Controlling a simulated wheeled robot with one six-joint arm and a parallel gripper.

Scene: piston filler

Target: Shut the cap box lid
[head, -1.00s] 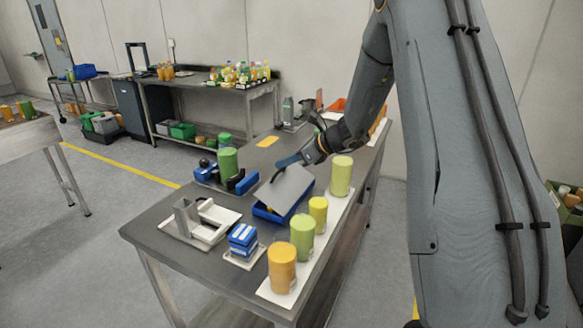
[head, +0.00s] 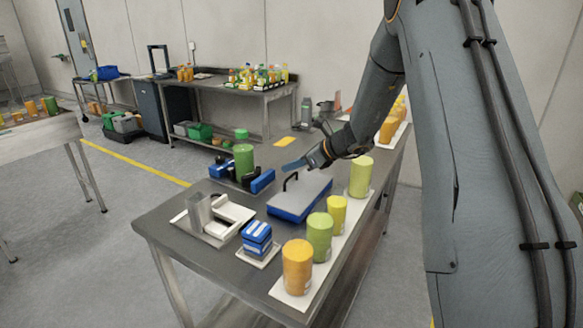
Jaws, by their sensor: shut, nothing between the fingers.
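The cap box is a blue box (head: 289,214) on the metal table in the head view. Its grey lid (head: 303,190) lies flat over the top and looks closed, with a dark handle (head: 289,180) standing up at its left side. My gripper (head: 291,166) is shut and empty, just above the far edge of the lid. Its blue fingers point left, near the handle. I cannot tell whether they touch the lid or the handle.
Yellow, green and orange cylinders (head: 319,235) stand on a white strip right of the box. A blue device with a green bottle (head: 243,160) stands behind left. A white fixture (head: 232,213) and a blue stack (head: 257,237) stand in front left.

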